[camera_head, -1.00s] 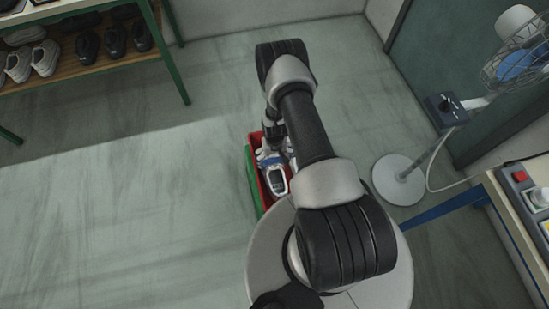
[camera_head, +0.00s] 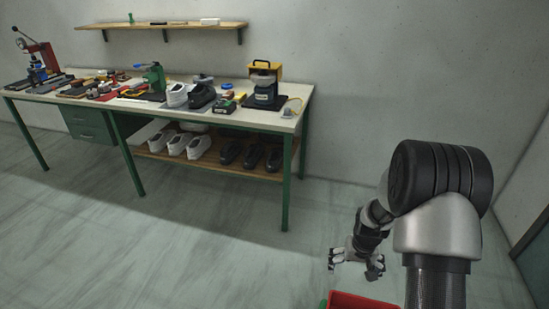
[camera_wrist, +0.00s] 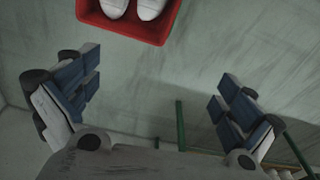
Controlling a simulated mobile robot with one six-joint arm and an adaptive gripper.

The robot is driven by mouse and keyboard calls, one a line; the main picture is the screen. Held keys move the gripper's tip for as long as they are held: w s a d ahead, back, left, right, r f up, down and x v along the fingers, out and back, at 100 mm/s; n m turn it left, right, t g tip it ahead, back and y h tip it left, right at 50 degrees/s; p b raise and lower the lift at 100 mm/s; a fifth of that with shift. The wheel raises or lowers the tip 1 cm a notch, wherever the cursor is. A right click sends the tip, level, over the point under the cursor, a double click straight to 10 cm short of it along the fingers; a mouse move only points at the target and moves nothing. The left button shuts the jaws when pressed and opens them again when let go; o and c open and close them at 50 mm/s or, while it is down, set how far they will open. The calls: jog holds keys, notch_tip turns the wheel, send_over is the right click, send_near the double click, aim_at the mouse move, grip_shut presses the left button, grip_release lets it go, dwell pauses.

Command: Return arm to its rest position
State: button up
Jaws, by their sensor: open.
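My gripper (camera_head: 357,262) hangs at the lower right of the head view, above the floor and beyond the rim of a red crate. In the wrist view its two blue-padded fingers (camera_wrist: 160,98) are spread wide apart with nothing between them. My arm is bent, with its large black and silver joint raised at the right of the head view. The red crate (camera_wrist: 112,30) shows at the top of the wrist view, apart from the fingers, with a pair of white shoes (camera_wrist: 132,8) in it. Only part of the crate (camera_head: 362,301) shows at the bottom of the head view.
A workbench (camera_head: 228,120) with green legs stands along the back wall, carrying tools, a white shoe and a black shoe. Several shoes are on its lower shelf (camera_head: 205,164). A wall shelf (camera_head: 165,27) hangs above. The floor between bench and arm is clear.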

jog(key=s+a+r+n+t, duration=0.1)
jog(key=s+a+r, duration=0.25)
jog(key=r, duration=0.75)
jog(key=s+a+r+t, duration=0.15)
jog(key=s+r, duration=0.25)
jog(key=r, duration=0.7)
jog(key=s+a+r, duration=0.2)
jog(key=s+r, duration=0.3)
jog(key=s, duration=0.5)
jog(key=s+a+r+n, duration=0.1)
jog(key=s+a+r, duration=0.2)
jog(key=s, duration=0.6)
notch_tip(320, 180, up, 2)
jog(key=shift+s+r+t, duration=0.1)
jog(key=shift+s+t, duration=0.25)
jog(key=shift+s, duration=0.05)
jog(key=shift+a, duration=0.1)
jog(key=shift+c, duration=0.4)
